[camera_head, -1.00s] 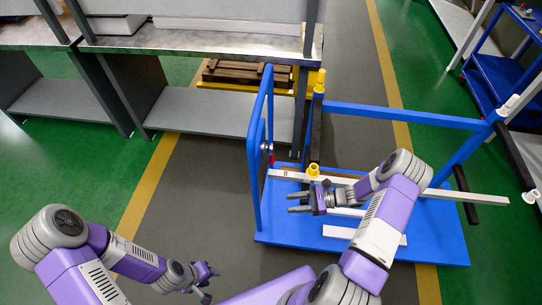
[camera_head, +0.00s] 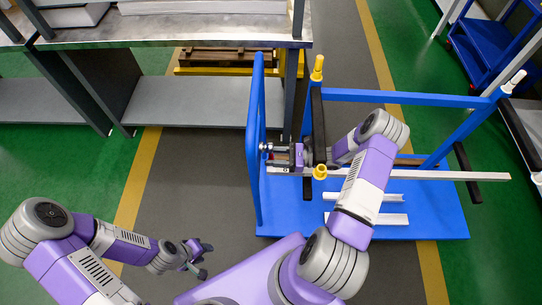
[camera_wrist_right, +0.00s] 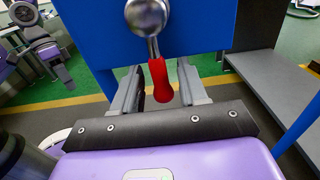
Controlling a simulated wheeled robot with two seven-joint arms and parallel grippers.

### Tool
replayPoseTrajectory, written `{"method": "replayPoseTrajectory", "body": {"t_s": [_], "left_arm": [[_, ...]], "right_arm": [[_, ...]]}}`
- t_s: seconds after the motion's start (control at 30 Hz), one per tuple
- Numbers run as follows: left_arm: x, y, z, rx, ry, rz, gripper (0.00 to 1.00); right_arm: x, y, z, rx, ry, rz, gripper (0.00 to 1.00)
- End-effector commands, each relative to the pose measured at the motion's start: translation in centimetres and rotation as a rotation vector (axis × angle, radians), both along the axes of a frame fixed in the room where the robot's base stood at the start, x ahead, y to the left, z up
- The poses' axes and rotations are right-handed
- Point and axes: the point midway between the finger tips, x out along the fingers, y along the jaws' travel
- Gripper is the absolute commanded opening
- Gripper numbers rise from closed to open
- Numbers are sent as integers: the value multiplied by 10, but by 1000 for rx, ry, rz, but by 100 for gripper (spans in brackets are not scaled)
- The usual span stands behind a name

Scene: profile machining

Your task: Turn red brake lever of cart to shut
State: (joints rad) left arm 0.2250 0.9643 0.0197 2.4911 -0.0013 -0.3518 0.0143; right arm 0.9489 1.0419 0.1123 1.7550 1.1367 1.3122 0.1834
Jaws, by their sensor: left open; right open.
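The red brake lever (camera_wrist_right: 159,82) hangs down from a round metal pivot (camera_wrist_right: 147,15) on a blue panel of the cart in the right wrist view. Its red grip lies between the two fingers of my right gripper (camera_wrist_right: 160,70), which is open with a gap on both sides. In the head view my right gripper (camera_head: 277,155) is at the left end frame of the blue cart (camera_head: 430,210), and I cannot make out the red grip there. My left gripper (camera_head: 203,258) is open and empty, low over the floor left of the cart.
The cart carries white profiles (camera_head: 370,219) and a long light bar (camera_head: 450,175). A grey workbench (camera_head: 170,30) is behind left. The floor left of the cart is clear.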

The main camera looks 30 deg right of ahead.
Motion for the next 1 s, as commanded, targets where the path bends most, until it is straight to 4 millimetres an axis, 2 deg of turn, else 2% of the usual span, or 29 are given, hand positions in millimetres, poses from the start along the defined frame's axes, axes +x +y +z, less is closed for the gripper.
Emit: {"method": "replayPoseTrajectory", "body": {"t_s": [0.1,0.37,0.63,1.0], "left_arm": [[0,0,-1,0,0,0,43],[0,0,-1,0,-1,0,43],[0,0,-1,0,-1,0,43],[0,0,0,0,-1,0,43]], "right_arm": [[4,6,0,1,-1,0,43],[4,7,0,0,0,0,43],[4,7,0,0,0,0,1],[4,7,0,3,5,0,0]]}}
